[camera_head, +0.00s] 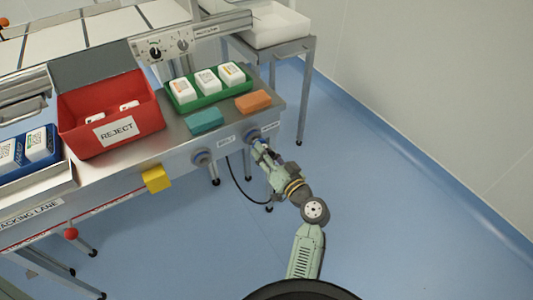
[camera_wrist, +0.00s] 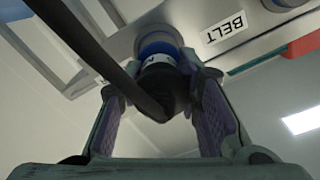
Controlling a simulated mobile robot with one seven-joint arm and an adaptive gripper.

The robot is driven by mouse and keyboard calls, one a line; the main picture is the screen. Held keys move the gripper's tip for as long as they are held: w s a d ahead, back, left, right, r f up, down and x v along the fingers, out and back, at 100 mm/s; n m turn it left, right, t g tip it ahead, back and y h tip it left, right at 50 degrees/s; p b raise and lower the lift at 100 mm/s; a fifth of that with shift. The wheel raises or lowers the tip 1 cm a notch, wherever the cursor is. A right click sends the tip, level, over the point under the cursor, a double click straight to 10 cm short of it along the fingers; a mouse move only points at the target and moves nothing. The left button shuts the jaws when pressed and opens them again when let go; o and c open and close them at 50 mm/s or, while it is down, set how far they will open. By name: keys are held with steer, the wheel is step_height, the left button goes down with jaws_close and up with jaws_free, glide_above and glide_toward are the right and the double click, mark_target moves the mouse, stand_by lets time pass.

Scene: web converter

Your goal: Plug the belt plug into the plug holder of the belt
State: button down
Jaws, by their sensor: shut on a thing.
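My gripper (camera_wrist: 165,115) is shut on the black belt plug (camera_wrist: 168,85), with a purple-padded finger on each side of it. A thick black cable (camera_wrist: 88,45) runs from the plug across the wrist view to the upper left. The plug's front end is lined up with a round plug holder with a blue ring (camera_wrist: 158,45), beside a white label reading BELT (camera_wrist: 232,30). The plug meets or overlaps the ring in the picture; I cannot tell how deep it sits. In the head view my gripper (camera_head: 260,147) is at the bench's front face, hiding most of the plug.
Another round holder (camera_head: 202,158) is on the same bench face, left of my gripper. A yellow block (camera_head: 156,178) sticks out further left. Above are a red REJECT bin (camera_head: 107,142), a green tray (camera_head: 211,98), teal and orange blocks. Floor to the right is clear.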

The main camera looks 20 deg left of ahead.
steer(key=shift+b+x, duration=0.45)
steer(key=shift+x, duration=0.8)
stand_by(0.3)
steer(key=c, duration=1.1)
jaws_free()
steer(key=shift+d, duration=0.15)
steer(key=v, duration=1.2)
